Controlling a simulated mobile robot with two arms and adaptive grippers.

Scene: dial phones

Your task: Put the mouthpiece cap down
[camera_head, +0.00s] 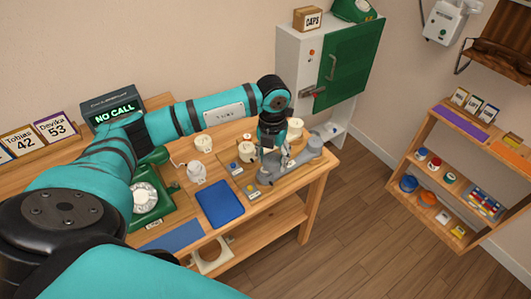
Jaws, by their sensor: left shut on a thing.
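My left gripper (276,150) hangs from the teal left arm over the right part of the wooden workbench (314,176). It is shut on a small pale piece, which I take to be the mouthpiece cap; the fingers and the grey fixture (303,160) beside them largely hide it. I cannot tell whether the piece touches the bench or the fixture. My right gripper is not in view.
Several cream parts stand near the gripper, including one left of it (249,152) and one behind (295,127). A blue mat (220,204) lies left of it, near a green dial phone (160,210). A grey cabinet with a green door (345,70) stands behind.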

